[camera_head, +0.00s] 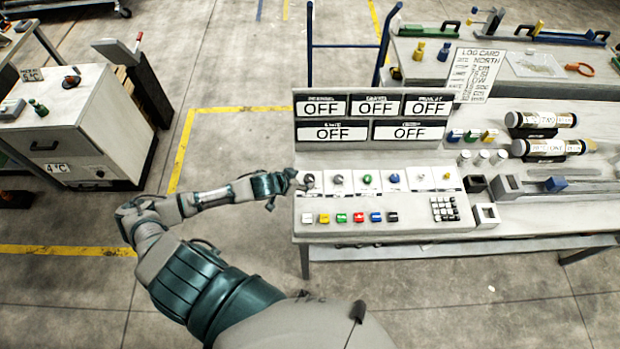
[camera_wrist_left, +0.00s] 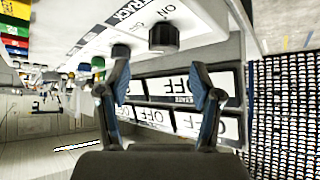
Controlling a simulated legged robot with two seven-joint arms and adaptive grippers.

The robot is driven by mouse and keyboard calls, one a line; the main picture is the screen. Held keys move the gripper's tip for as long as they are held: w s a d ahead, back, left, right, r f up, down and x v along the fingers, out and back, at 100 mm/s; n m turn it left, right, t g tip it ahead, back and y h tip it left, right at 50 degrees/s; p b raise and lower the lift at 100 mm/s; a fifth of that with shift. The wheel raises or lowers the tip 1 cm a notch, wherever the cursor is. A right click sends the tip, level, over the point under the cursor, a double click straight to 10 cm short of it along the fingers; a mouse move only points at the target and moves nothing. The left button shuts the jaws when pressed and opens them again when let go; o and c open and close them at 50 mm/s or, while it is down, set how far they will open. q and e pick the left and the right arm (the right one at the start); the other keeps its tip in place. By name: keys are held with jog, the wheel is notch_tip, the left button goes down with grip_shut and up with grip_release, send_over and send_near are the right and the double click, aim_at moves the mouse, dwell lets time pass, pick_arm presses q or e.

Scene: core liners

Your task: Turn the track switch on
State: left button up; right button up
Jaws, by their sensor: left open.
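The switch panel (camera_head: 430,228) is a pale sloped console with a row of round knobs. A black knob (camera_wrist_left: 163,37) beside the printed words TRACK and ON, upside down in the left wrist view, is the track switch. In the head view the track switch (camera_head: 308,180) is the leftmost knob of the upper row. My left gripper (camera_head: 291,184) is at the console's left edge, beside that knob. In the left wrist view its two fingers (camera_wrist_left: 160,70) are spread and empty, with the knob beyond the gap, apparently untouched. My right gripper is not in view.
Display signs (camera_head: 370,132) above the knobs all read OFF. Coloured buttons (camera_head: 341,218) and a keypad (camera_head: 444,209) sit below the knobs. A bench with core tubes (camera_head: 553,147) adjoins on the right. A white cabinet (camera_head: 85,125) stands left, with open floor between.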

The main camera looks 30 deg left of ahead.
aim_at(309, 178)
pick_arm(q)
jog(key=x, duration=0.6)
jog(key=shift+a, duration=0.2)
jog(key=shift+w+a+f, duration=0.2)
jog(key=shift+a+f, duration=0.05)
jog(key=shift+f, duration=0.1)
jog(key=shift+d, duration=0.2)
jog(key=shift+c, duration=0.6)
jog(key=shift+d+r, duration=0.1)
jog(key=c, duration=0.4)
jog(key=shift+d, duration=0.1)
jog(key=c, duration=0.6)
